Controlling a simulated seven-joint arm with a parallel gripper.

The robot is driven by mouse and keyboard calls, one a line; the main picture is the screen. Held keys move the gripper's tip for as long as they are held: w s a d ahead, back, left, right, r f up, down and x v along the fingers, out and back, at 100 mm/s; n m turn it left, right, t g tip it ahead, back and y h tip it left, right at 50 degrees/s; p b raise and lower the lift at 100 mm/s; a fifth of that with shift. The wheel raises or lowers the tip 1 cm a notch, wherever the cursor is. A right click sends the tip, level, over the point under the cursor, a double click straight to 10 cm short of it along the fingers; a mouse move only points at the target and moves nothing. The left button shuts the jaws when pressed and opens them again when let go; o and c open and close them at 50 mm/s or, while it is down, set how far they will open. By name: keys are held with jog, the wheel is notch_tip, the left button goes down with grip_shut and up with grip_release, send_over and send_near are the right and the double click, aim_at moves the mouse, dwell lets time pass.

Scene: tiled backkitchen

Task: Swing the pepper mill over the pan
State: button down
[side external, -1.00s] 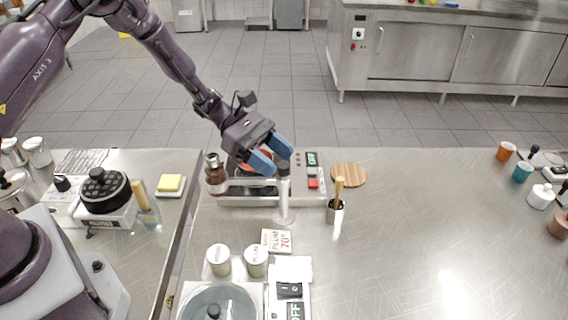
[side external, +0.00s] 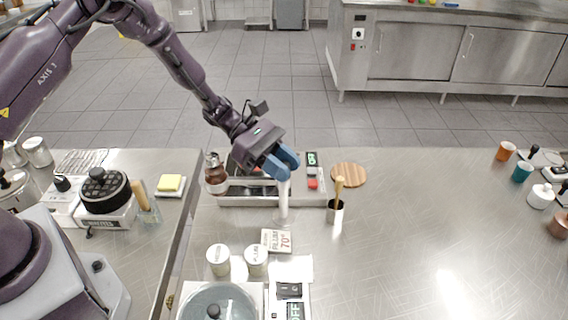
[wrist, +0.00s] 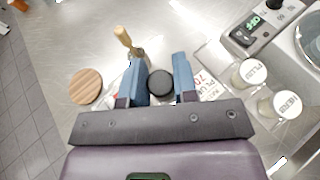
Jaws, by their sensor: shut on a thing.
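The pepper mill (side external: 284,203) is a tall, slim, pale piece with a dark top, upright on the steel counter as far as I can tell. My gripper (side external: 284,172) is shut on its upper end, fingers pointing down. In the wrist view the mill's round black top (wrist: 160,83) sits between the two blue fingers of my gripper (wrist: 160,78). A round vessel with a clear lid and dark knob (side external: 216,303), possibly the pan, is at the bottom edge. It also shows in part in the wrist view (wrist: 311,38).
A control box with a display (side external: 294,292) is beside the lidded vessel. A brown bottle (side external: 216,178) stands left.

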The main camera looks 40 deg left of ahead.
jog(key=shift+m, duration=0.3)
jog(key=m+g, duration=0.5)
jog(key=g, duration=0.1)
jog(key=shift+g, duration=0.4)
jog(key=m+g+y, duration=0.4)
jog(key=m+g, duration=0.1)
jog(key=m, duration=0.1)
jog(key=shift+a+g, duration=0.1)
jog(key=shift+g, duration=0.3)
jog(key=shift+r+m+y, duration=0.1)
jog(key=shift+m+y, duration=0.2)
jog(key=c, duration=0.9)
grip_release()
jog(key=r, duration=0.3)
jog(key=shift+s+r, duration=0.3)
jog(key=shift+r, duration=0.1)
jog(key=s+a+r, duration=0.1)
jog(key=s+r, duration=0.2)
jog(key=s, duration=0.1)
jog(key=s+a+r, duration=0.1)
jog(key=s+r, duration=0.2)
jog(key=s, duration=0.1)
jog(key=s+a+r, duration=0.1)
jog(key=s+r, duration=0.2)
jog(key=s, duration=0.2)
jog(key=shift+s, duration=0.1)
